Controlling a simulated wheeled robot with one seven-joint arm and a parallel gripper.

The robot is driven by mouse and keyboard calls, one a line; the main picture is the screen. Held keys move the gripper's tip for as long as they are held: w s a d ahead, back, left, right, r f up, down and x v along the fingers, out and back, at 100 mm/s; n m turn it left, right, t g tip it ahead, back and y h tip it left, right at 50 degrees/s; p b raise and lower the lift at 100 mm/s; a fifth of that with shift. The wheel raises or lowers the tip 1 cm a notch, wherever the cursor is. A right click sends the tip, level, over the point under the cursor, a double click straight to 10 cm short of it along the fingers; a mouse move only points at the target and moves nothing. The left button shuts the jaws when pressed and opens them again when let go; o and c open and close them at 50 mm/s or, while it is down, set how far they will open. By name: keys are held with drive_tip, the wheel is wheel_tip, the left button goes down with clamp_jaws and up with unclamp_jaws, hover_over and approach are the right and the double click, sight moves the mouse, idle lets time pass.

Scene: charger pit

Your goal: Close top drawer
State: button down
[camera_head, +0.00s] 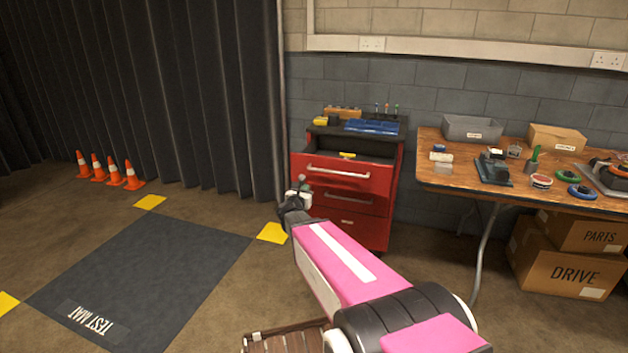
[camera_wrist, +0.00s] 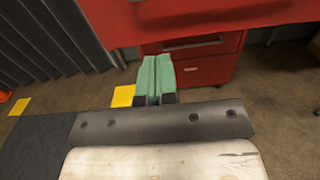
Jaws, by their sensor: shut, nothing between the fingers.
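The top drawer (camera_head: 342,179) of the red tool cabinet (camera_head: 381,229) is pulled out, with a yellow item showing inside it. Its front has a silver handle. In the wrist view the red drawer front (camera_wrist: 215,17) spans the top of the picture, with closed lower drawers (camera_wrist: 195,68) beneath and behind it. My gripper (camera_head: 302,184) is in front of the drawer's left part in the head view. Its green fingers (camera_wrist: 156,62) are together and empty, pointing toward the cabinet. I cannot tell whether they touch the drawer.
A wooden workbench (camera_head: 440,178) with bins and tools stands right of the cabinet, cardboard boxes (camera_head: 565,262) under it. A dark curtain (camera_head: 180,90) and several orange cones (camera_head: 114,172) are at left. The dark test mat (camera_head: 140,265) lies on open floor.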

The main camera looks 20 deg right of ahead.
sight(318, 173)
drive_tip(key=x, duration=1.3)
drive_tip(key=shift+w+d, duration=0.25)
drive_tip(key=shift+w, duration=0.1)
drive_tip(key=x, duration=2.8)
drive_tip(key=shift+d, duration=0.1)
drive_tip(key=shift+w+d, duration=0.25)
drive_tip(key=shift+w, duration=0.15)
